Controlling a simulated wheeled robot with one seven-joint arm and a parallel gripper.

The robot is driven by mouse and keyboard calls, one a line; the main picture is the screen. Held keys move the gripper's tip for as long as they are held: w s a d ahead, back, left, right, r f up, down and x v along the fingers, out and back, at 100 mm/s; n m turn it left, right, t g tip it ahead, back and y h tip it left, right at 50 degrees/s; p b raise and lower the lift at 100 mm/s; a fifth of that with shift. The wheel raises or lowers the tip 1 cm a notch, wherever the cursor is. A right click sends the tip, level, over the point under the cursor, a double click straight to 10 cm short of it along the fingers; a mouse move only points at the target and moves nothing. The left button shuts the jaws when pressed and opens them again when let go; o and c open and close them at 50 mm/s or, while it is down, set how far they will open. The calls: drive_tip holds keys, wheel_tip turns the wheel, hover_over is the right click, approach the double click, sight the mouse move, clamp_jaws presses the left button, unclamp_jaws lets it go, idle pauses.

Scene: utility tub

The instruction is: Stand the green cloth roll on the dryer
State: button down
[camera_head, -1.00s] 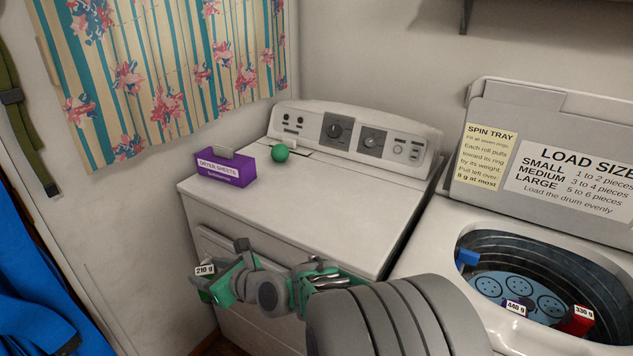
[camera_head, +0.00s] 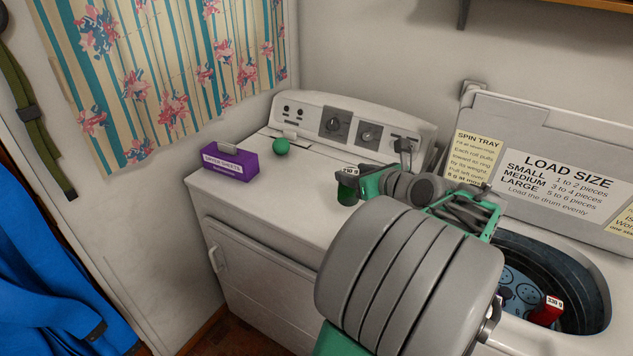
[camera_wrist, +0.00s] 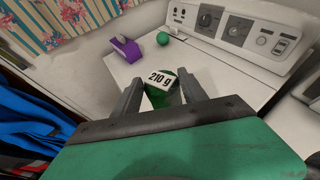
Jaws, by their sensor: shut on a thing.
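The green cloth roll (camera_head: 347,190) carries a white "210 g" tag. My gripper (camera_head: 357,183) is shut on it and holds it upright over the right part of the dryer top (camera_head: 285,205). I cannot tell whether its base touches the dryer top. In the wrist view the roll (camera_wrist: 162,95) sits between the two fingers, its tag facing the camera, with the dryer top (camera_wrist: 215,85) behind it.
A purple dryer sheets box (camera_head: 229,164) and a green ball (camera_head: 281,146) stand at the dryer's back left. The open washer tub (camera_head: 585,285) at right holds a red roll (camera_head: 546,311) tagged "330 g". The dryer's front left top is clear.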

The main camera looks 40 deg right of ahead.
drive_tip(key=w+d+f+p, duration=0.1)
drive_tip(key=w+d+f, duration=0.1)
drive_tip(key=w+f, duration=0.8)
drive_tip(key=shift+w+d+f+p, duration=0.3)
drive_tip(key=shift+d+f, duration=0.1)
drive_tip(key=shift+f, duration=0.6)
drive_tip(key=c, duration=0.6)
unclamp_jaws()
drive_tip(key=shift+s, duration=0.1)
